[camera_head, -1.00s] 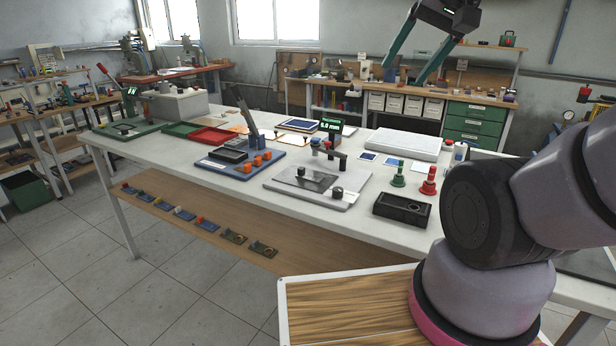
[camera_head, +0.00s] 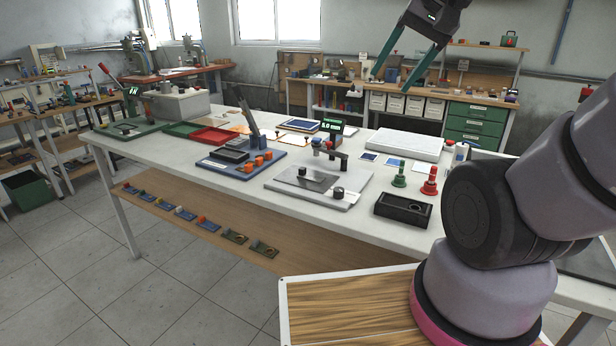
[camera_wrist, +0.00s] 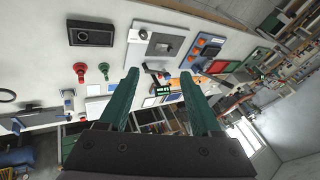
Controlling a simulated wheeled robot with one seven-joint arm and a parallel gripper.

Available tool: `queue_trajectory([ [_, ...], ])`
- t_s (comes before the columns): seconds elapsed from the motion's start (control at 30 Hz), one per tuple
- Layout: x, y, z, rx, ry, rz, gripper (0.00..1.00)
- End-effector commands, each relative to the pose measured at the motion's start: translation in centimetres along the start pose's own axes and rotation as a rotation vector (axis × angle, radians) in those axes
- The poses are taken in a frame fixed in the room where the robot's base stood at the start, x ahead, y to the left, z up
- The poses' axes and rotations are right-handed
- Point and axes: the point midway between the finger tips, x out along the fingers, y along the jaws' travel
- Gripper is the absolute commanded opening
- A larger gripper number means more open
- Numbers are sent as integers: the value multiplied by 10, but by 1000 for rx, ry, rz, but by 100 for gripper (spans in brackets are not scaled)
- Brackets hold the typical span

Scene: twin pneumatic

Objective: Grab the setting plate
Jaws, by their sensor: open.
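My gripper (camera_head: 392,82) is open and empty, with its two green fingers high above the far side of the white table. The wrist view shows the spread fingers (camera_wrist: 159,76) with nothing between them. No label marks the setting plate; a thin dark grey plate (camera_head: 316,181) lies flat on a white base (camera_head: 290,190) and may be it. The plate also shows in the wrist view (camera_wrist: 166,44), beyond the fingertips and apart from them. A small display (camera_head: 331,126) with green digits stands behind the base.
A black open box (camera_head: 402,209), a green stamp-like piece (camera_head: 398,176) and a red one (camera_head: 429,182) stand right of the base. A blue board (camera_head: 232,170) with orange knobs lies left. Red (camera_head: 209,136) and green trays sit farther left.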

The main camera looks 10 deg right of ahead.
Motion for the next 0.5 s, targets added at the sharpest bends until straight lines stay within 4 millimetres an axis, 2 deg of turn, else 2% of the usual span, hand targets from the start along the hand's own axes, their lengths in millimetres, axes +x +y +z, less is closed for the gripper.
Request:
queue_trajectory([
  [0.03,15,-4,-2,54,-61,-8,65],
  [0.27,83,-34,-12,352,-318,-93,65],
  [0.5,158,-55,-34,706,-528,-189,65],
])
